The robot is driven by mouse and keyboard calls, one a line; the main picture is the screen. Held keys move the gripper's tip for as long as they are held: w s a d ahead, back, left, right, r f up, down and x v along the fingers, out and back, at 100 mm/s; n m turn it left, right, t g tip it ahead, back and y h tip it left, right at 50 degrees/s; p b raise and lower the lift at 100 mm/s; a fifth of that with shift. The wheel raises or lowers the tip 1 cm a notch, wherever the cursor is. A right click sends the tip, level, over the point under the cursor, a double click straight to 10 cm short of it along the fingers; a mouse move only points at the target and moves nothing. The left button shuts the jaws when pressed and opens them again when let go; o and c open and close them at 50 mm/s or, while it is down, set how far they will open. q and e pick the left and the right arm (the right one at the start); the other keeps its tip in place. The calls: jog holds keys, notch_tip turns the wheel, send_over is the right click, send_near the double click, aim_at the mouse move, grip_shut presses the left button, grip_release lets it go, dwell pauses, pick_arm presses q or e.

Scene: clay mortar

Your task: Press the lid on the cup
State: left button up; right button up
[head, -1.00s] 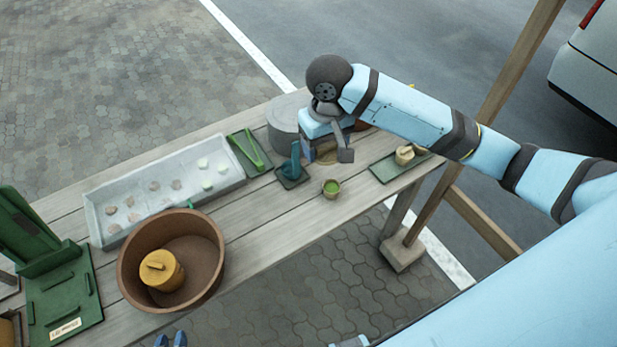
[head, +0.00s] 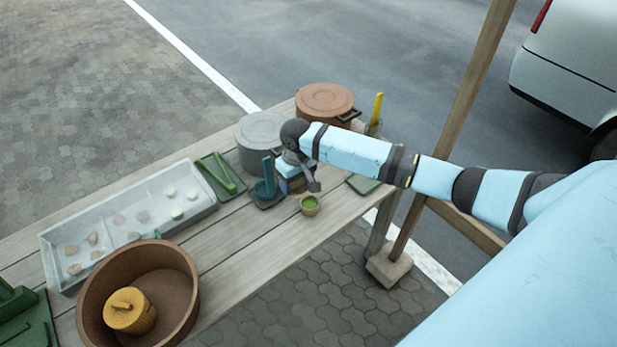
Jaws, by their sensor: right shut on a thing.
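A small tan cup (head: 309,205) with green inside stands upright near the table's front edge, in the head view. My right gripper (head: 299,187) is just behind and above it, slightly to its left. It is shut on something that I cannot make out. I cannot tell whether it touches the cup. A green mat (head: 363,184) shows in part below my right arm. The tan lid-like piece seen on it earlier is out of sight, and my arm covers that area. My left gripper is not in view.
A teal upright piece on a stand (head: 266,190) is close left of the gripper. Grey (head: 258,152) and brown (head: 322,100) lidded pots stand behind. A tray (head: 60,240) and a brown basin (head: 100,277) holding a yellow canister (head: 130,311) fill the left. Bare planks (head: 240,240) lie in front.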

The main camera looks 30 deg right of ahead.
jog(key=shift+n, duration=0.3)
jog(key=d+f+b, duration=0.1)
jog(key=f, duration=0.1)
jog(key=w+d+f, duration=0.1)
jog(key=d+f, duration=0.1)
jog(key=f, duration=0.1)
jog(key=d+f+b, duration=0.1)
jog(key=d+f, duration=0.1)
jog(key=f, duration=0.1)
jog(key=shift+w+f+b, duration=0.15)
jog(key=shift+w+b, duration=0.15)
jog(key=shift+f+b, duration=0.7)
jog(key=shift+b, duration=0.1)
jog(key=shift+f, duration=0.65)
jog(key=shift+p, duration=0.85)
jog(key=shift+f, duration=0.4)
jog(key=shift+f+p, duration=0.15)
jog(key=shift+p, duration=0.3)
dwell(0.5)
